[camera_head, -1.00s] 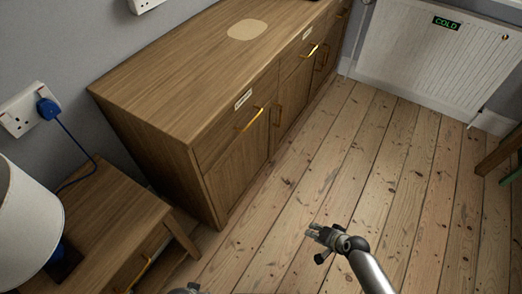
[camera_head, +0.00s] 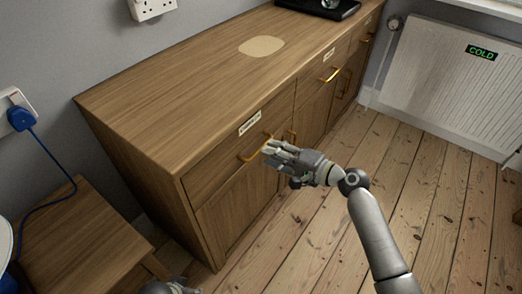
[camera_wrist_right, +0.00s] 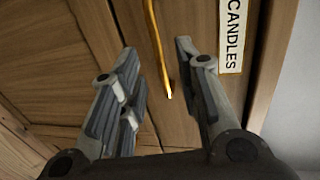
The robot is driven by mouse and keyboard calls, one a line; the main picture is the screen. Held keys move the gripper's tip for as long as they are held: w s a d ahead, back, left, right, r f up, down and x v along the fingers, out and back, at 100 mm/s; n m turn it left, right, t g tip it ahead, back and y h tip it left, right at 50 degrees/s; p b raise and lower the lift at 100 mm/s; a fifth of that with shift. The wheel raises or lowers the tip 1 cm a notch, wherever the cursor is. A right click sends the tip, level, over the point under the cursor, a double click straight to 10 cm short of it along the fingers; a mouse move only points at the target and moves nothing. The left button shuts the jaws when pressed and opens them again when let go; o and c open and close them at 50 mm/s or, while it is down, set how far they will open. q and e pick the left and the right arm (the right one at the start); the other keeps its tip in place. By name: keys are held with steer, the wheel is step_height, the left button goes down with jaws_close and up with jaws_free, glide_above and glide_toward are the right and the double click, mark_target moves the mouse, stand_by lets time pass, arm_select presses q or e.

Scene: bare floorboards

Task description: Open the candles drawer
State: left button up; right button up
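The candles drawer (camera_head: 210,173) is the nearest top drawer of the wooden sideboard and looks closed. Its white label (camera_head: 249,123) reads CANDLES in the right wrist view (camera_wrist_right: 231,35). Its gold bar handle (camera_head: 247,158) also shows in the right wrist view (camera_wrist_right: 155,38). My right gripper (camera_head: 268,150) is open at the handle's right end. In the right wrist view its two fingers (camera_wrist_right: 157,50) stand apart on either side of the handle, with gaps visible. Contact cannot be told. Part of my left gripper (camera_head: 170,287) shows at the bottom edge; its fingers are unclear.
The sideboard top (camera_head: 190,85) holds a pale round mat (camera_head: 261,46) and a black object (camera_head: 325,8) at the far end. More drawers and doors run along its front. A small wooden table (camera_head: 75,245) stands at left, a radiator (camera_head: 445,80) at right. The floorboards (camera_head: 330,235) are clear.

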steer(key=x, duration=0.5)
arm_select(q)
step_height(320, 180, up, 3)
steer(key=shift+f, duration=0.2)
arm_select(e)
steer(key=shift+d, duration=0.1)
jaws_close()
